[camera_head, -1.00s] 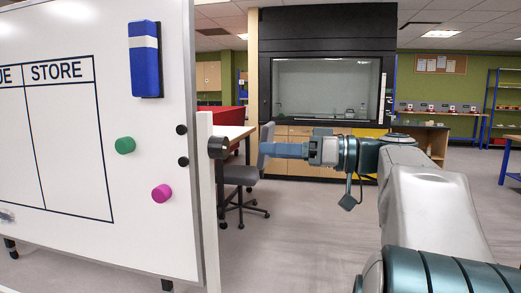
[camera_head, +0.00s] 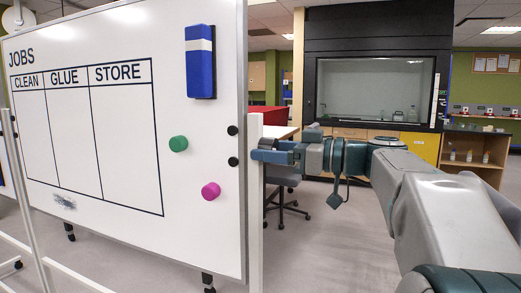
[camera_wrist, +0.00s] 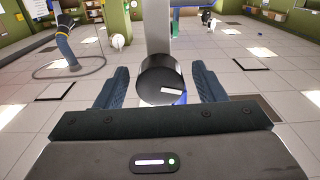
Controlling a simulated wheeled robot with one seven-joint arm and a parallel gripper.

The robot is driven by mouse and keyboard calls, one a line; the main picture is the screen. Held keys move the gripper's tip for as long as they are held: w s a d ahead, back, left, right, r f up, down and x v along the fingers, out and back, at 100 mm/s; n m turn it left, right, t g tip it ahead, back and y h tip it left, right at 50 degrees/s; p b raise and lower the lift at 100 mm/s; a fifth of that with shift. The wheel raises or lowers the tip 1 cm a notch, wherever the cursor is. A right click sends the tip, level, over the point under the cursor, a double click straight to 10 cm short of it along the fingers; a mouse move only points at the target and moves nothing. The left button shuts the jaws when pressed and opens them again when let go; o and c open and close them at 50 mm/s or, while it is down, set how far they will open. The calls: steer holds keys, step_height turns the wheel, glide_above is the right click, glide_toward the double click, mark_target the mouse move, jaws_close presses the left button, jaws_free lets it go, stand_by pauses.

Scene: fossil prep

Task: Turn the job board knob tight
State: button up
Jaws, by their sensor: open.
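The black round job board knob (camera_wrist: 158,72) with a white mark on its face sits on the light post (camera_head: 255,205) at the board's right edge. In the wrist view it lies between the two blue fingers of my gripper (camera_wrist: 160,88), with a finger on each side and the jaws open. I cannot tell whether either finger touches it. In the head view my gripper (camera_head: 264,151) is at the post, and the knob (camera_head: 269,142) is partly hidden by the fingers. The whiteboard (camera_head: 190,240) stands to the left, headed JOBS.
A blue eraser (camera_head: 201,75), a green magnet (camera_head: 178,144) and a magenta magnet (camera_head: 211,191) are on the board. Two black fittings (camera_head: 232,146) sit on its right edge. A chair (camera_head: 285,180) and a fume hood (camera_head: 375,85) stand behind. The floor is open below.

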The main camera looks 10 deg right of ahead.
steer(key=shift+x, duration=1.4)
steer(key=c, duration=1)
steer(key=shift+o, duration=0.2)
steer(key=shift+m+b, duration=0.65)
steer(key=shift+m, duration=1.65)
steer(key=o, duration=1)
steer(key=shift+c, duration=0.2)
steer(key=v, duration=1.4)
steer(key=shift+p, duration=0.3)
